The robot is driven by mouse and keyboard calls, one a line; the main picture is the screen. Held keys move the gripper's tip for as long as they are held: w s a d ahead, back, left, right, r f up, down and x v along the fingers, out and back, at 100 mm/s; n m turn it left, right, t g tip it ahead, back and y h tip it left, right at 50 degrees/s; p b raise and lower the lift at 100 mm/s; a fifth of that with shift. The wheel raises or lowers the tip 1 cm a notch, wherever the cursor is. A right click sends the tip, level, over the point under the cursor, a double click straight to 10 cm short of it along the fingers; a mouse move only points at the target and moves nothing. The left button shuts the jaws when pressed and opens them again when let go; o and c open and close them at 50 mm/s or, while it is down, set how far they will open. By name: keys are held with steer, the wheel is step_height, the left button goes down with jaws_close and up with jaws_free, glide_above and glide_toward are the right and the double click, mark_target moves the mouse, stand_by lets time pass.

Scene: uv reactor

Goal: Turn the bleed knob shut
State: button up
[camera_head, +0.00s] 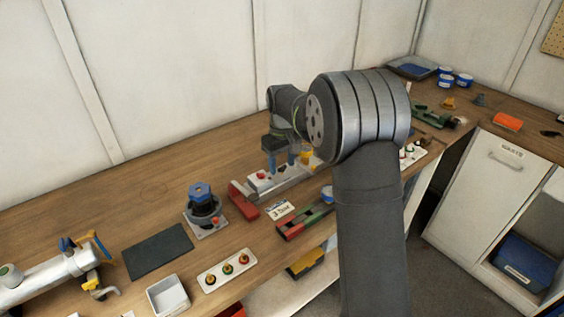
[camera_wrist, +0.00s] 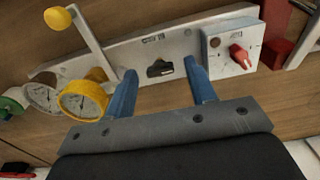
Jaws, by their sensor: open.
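In the wrist view, a pale grey panel (camera_wrist: 215,42) carries a small dark fitting (camera_wrist: 159,69) under a short label too blurred to read for sure. A red pointer knob (camera_wrist: 240,56) sits on a white plate at the panel's right end. Which of them is the bleed knob I cannot tell from the lettering. My gripper (camera_wrist: 159,70) is open, its blue fingers pointing at the panel on either side of the dark fitting, with nothing held. In the head view, my gripper (camera_head: 280,156) hangs over the panel, and the red knob (camera_head: 261,175) shows left of it.
A yellow-rimmed gauge (camera_wrist: 84,101) and a yellow-tipped lever (camera_wrist: 58,18) stand left of my fingers. A red block (camera_head: 243,200) lies beside the panel's left end. A blue-topped device (camera_head: 202,198) and a dark mat (camera_head: 157,251) stand farther left. Bare bench lies behind them.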

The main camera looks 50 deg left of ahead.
step_height(320, 180, up, 18)
steer(key=shift+f, duration=0.25)
stand_by(0.7)
step_height(320, 180, down, 18)
steer(key=shift+r, duration=0.25)
stand_by(0.3)
